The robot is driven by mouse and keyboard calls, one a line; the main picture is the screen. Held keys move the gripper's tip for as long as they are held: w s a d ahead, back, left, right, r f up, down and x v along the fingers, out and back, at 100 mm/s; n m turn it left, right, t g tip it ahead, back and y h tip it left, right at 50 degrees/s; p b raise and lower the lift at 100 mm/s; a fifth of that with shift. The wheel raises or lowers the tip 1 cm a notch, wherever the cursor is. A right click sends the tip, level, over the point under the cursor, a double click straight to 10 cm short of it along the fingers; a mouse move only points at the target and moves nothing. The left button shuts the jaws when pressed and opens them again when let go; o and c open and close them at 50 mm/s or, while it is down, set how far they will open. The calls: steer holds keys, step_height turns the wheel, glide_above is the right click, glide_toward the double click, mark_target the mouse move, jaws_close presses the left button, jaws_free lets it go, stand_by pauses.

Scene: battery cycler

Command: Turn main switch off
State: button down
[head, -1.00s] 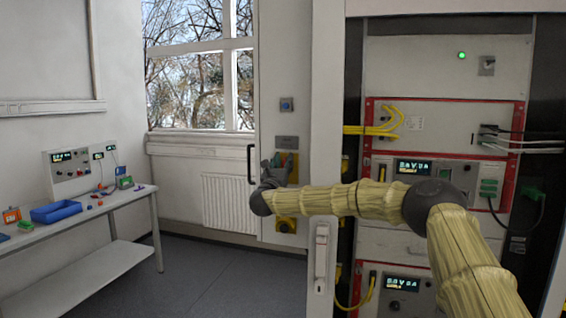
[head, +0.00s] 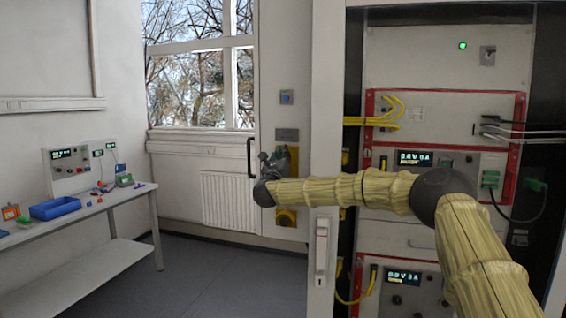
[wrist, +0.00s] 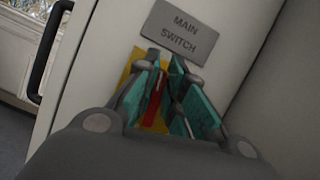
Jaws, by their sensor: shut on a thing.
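The main switch has a red handle (wrist: 154,108) on a yellow plate (wrist: 133,66), under a grey sign reading MAIN SWITCH (wrist: 180,32). In the wrist view my gripper (wrist: 166,84) has its teal pads around the red handle and is shut on it. The pads and fingers hide part of the handle, so its exact angle is hard to read. In the head view my gripper (head: 275,163) is at the switch on the narrow wall panel, below the sign (head: 287,134), and covers most of the switch.
A blue button (head: 287,97) is above the sign, and a yellow box (head: 286,218) is below the switch. A black door handle (head: 250,158) is close on the left. The equipment rack (head: 440,60) stands right. The floor (head: 210,270) in front is clear.

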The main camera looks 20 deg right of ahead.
steer(key=shift+w+a+f+n+g+y, duration=0.25)
steer(key=shift+n+y, duration=1)
steer(key=shift+n, duration=1.95)
steer(key=shift+w+a+f+n+g+y, duration=0.1)
steer(key=shift+a+f+n+g+y, duration=0.25)
steer(key=shift+n+y, duration=1.85)
steer(key=shift+w+a+f+n+g+y, duration=0.15)
steer(key=shift+f+n+g+y, duration=0.15)
steer(key=shift+n, duration=3.9)
steer(key=shift+f, duration=0.15)
steer(key=c, duration=1.5)
jaws_free()
steer(key=shift+s, duration=0.1)
